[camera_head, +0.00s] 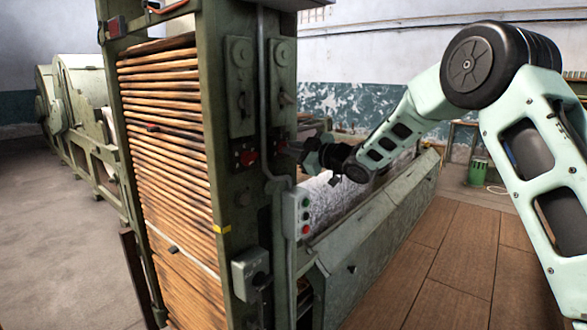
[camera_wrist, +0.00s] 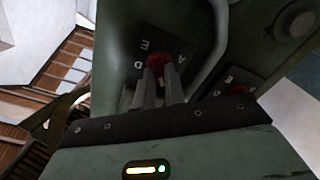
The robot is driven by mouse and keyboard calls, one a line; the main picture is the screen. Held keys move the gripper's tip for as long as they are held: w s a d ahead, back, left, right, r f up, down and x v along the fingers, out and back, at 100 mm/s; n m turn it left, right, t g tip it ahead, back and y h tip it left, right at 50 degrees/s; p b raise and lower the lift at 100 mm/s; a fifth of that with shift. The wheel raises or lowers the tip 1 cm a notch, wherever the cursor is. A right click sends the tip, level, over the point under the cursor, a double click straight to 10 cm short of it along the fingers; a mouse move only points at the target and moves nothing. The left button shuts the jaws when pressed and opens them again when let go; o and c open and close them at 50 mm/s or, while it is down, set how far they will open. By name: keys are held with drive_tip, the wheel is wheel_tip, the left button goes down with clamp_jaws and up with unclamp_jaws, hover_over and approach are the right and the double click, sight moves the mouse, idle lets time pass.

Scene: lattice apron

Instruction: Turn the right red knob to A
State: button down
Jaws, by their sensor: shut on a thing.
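The right red knob (camera_wrist: 157,61) sits on a dark plate with white letters, among them E, D and A, in the wrist view. My gripper (camera_wrist: 161,78) has its two fingers closed around this knob. The A is to the right of the knob in that view; the pointer direction is hard to read. In the head view the knob (camera_head: 281,145) is a small red spot at the tip of my gripper (camera_head: 288,148), on the green machine post. A second red knob (camera_wrist: 236,89) sits on its own lettered plate; in the head view this left knob (camera_head: 248,158) stands free.
A grey button box (camera_head: 303,215) with green and red buttons hangs below the knobs. A conduit (camera_head: 263,100) runs down the post between them. Stacked wooden slats (camera_head: 175,150) fill the frame at left. Wooden floor (camera_head: 440,260) lies open at right.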

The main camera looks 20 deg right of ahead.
drive_tip(key=n+b, duration=0.5)
drive_tip(key=b, duration=0.1)
drive_tip(key=n+b, duration=0.6)
drive_tip(key=b, duration=0.1)
drive_tip(key=f+n+b, duration=0.1)
drive_tip(key=n+b, duration=0.4)
drive_tip(key=b, duration=0.2)
drive_tip(key=shift+a+n, duration=0.1)
drive_tip(key=shift+n, duration=0.3)
drive_tip(key=shift+r, duration=0.1)
drive_tip(key=c, duration=1.5)
unclamp_jaws()
drive_tip(key=shift+o, duration=0.2)
drive_tip(key=shift+r, duration=0.1)
drive_tip(key=shift+s, duration=0.1)
drive_tip(key=b+v, duration=0.2)
drive_tip(key=v, duration=1.5)
